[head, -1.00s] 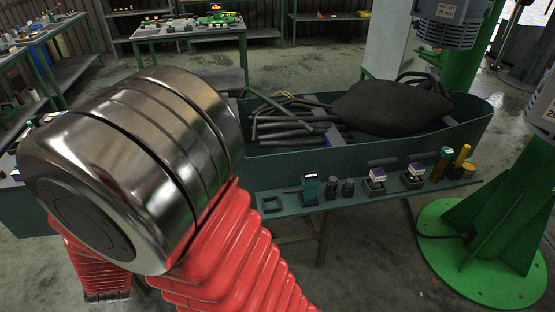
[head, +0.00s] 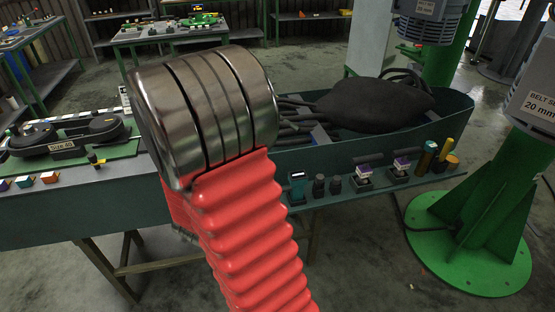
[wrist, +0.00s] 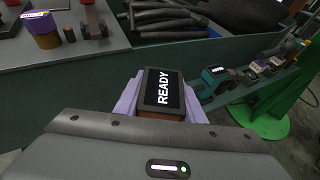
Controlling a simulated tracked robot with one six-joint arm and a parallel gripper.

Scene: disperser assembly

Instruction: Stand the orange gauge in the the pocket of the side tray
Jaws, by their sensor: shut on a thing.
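In the wrist view my gripper (wrist: 160,100) is shut on the orange gauge (wrist: 161,113), with a pale purple finger on each side. The gauge's dark screen reads READY and faces the camera; its orange-brown body shows only as a strip below. The side tray (head: 392,186) is the narrow green shelf along the trough's front in the head view. A teal gauge with a screen (head: 297,188) stands near its visible left end, and also shows in the wrist view (wrist: 215,78), right of the held gauge. My arm hides the gripper, held gauge and tray's left end in the head view; no empty pocket is visible.
The tray carries several dark knobs, purple-topped blocks and yellow and orange cylinders (head: 440,155). Behind it the green trough (head: 455,120) holds black hoses and a dark bag (head: 375,105). A green machine base (head: 470,235) stands at the right. Open floor lies in front.

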